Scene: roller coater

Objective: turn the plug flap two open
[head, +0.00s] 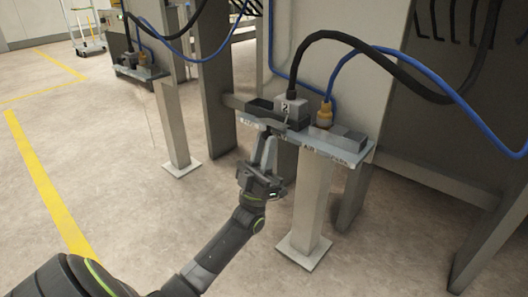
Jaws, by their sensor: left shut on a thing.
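The grey plug marked 2 (290,105) sits on the near metal shelf (350,153), with a thick black cable rising from it. A dark flap part (262,108) lies just left of the plug, by the shelf's left end. My left gripper (268,142) reaches up from below to the shelf's front edge, under the plug. Its fingers are shut on a small dark part there, which I take to be plug flap two; the fingers and the shelf edge hide most of it. My right gripper is not in view.
A brass fitting (324,115) with a blue hose stands right of the plug, beside a grey block (341,137). A pale post (307,205) holds up the shelf. A similar station (143,70) stands at the back left. The floor to the left is clear.

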